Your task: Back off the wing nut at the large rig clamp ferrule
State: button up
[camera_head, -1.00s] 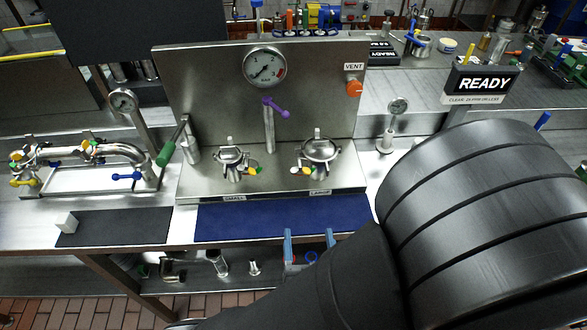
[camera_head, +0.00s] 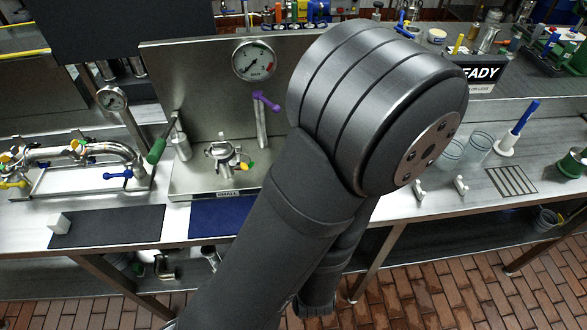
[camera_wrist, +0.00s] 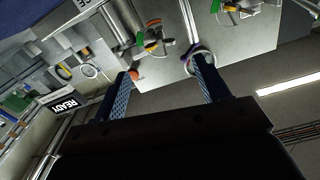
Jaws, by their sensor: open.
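The large rig clamp ferrule (camera_wrist: 122,28) shows in the wrist view at top centre-left, with small coloured parts at its side. An orange and yellow piece (camera_wrist: 153,46) there looks like the wing nut, but it is too small to be sure. In the head view my arm hides the large ferrule. The small ferrule (camera_head: 228,158) is visible there, left of my arm; part of it also shows at the top of the wrist view (camera_wrist: 232,8).
The steel back panel (camera_head: 205,85) carries a pressure gauge (camera_head: 254,61). A purple-handled lever (camera_head: 266,101) stands before it. An orange vent knob (camera_wrist: 135,75) appears by one finger in the wrist view. A green-handled lever (camera_head: 161,143) stands left. The dark mat (camera_head: 108,226) is mostly bare.

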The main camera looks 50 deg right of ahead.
jog(key=x, duration=0.8)
jog(key=shift+w+d, duration=0.15)
jog(key=shift+d, duration=0.05)
jog(key=c, duration=1)
jog(key=shift+n, duration=3.6)
